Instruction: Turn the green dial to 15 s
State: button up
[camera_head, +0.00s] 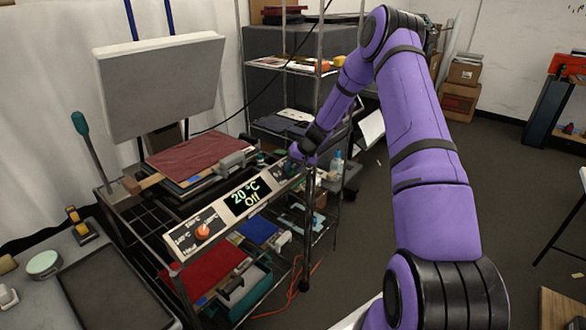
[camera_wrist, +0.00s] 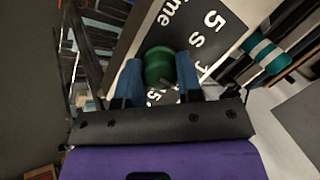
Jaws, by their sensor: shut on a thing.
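The green dial (camera_wrist: 158,66) sits on the dark face of the control panel (camera_wrist: 212,40), seen close in the wrist view. My gripper (camera_wrist: 161,74) is shut on the dial, with one blue finger on each side of it. Printed marks "5 s" and part of a word ending in "me" show beside the dial. Another mark with a "5" shows below it, partly covered. I cannot tell which mark the dial points to. In the head view my arm reaches the panel's right end, and the green dial is hidden there.
The panel's display (camera_head: 248,196) reads "20 °C Off". An orange heat dial (camera_head: 203,230) is at the panel's left end. A raised grey plate (camera_head: 160,85) stands above a red cloth (camera_head: 194,153). A metal shelf post (camera_head: 308,215) stands near my wrist.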

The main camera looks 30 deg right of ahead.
jog(key=m+t+y, duration=0.1)
jog(key=m, duration=0.4)
jog(key=shift+m+t, duration=0.4)
jog(key=shift+m, duration=1.7)
jog(key=o, duration=0.9)
jog(key=shift+s, duration=0.1)
jog(key=v, duration=1)
jog(key=shift+s+d+r, duration=0.15)
jog(key=shift+d+r, duration=0.05)
jog(key=shift+d, duration=0.1)
